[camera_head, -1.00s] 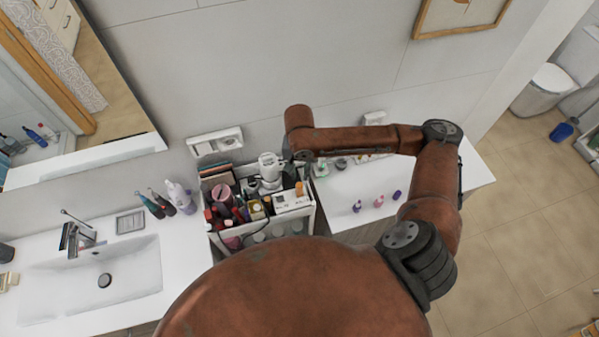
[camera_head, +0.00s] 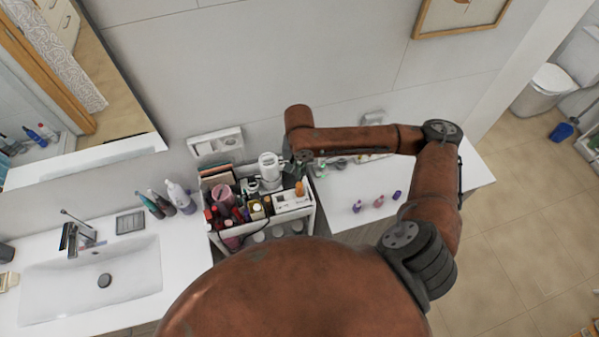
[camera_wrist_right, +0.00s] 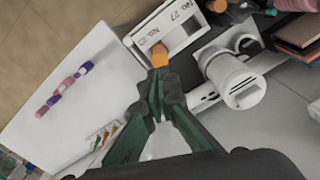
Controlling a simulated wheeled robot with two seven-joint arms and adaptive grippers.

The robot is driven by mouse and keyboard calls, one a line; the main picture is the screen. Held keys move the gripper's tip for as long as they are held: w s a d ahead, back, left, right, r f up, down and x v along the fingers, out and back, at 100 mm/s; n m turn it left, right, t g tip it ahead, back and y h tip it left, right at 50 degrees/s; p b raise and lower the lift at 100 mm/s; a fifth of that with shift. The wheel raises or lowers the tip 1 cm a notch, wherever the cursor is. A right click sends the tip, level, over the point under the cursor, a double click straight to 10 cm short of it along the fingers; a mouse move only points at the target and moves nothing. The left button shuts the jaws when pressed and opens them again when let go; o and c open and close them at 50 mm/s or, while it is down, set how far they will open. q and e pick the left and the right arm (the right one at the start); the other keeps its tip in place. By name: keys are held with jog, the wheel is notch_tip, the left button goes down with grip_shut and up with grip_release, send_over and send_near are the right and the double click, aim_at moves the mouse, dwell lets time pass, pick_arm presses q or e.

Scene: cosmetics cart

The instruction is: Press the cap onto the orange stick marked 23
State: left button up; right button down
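An orange stick (camera_head: 300,188) stands upright at the right end of the white cart. It also shows in the right wrist view (camera_wrist_right: 158,52), in the white holder (camera_wrist_right: 181,30), whose labels read No. 27 and apparently No. 23. My right gripper (camera_head: 299,172) is directly above this stick. In the right wrist view its dark green fingers (camera_wrist_right: 157,80) come together at the top of the stick and look shut. Whether they touch it, and any separate cap, cannot be made out. My left gripper is out of view.
The cart (camera_head: 270,225) is crowded with bottles and tubes, and a white appliance (camera_head: 269,166) stands close left of the gripper. More bottles (camera_head: 178,195) stand by the sink.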

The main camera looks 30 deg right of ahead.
aim_at(299, 184)
jog(key=shift+f, duration=0.1)
dwell(0.3)
jog(key=shift+f, duration=1.1)
jog(key=shift+f, duration=0.35)
jog(key=shift+f+b, duration=0.3)
jog(key=shift+f, duration=0.75)
jog(key=shift+r+p, duration=0.3)
jog(key=shift+r, duration=3.2)
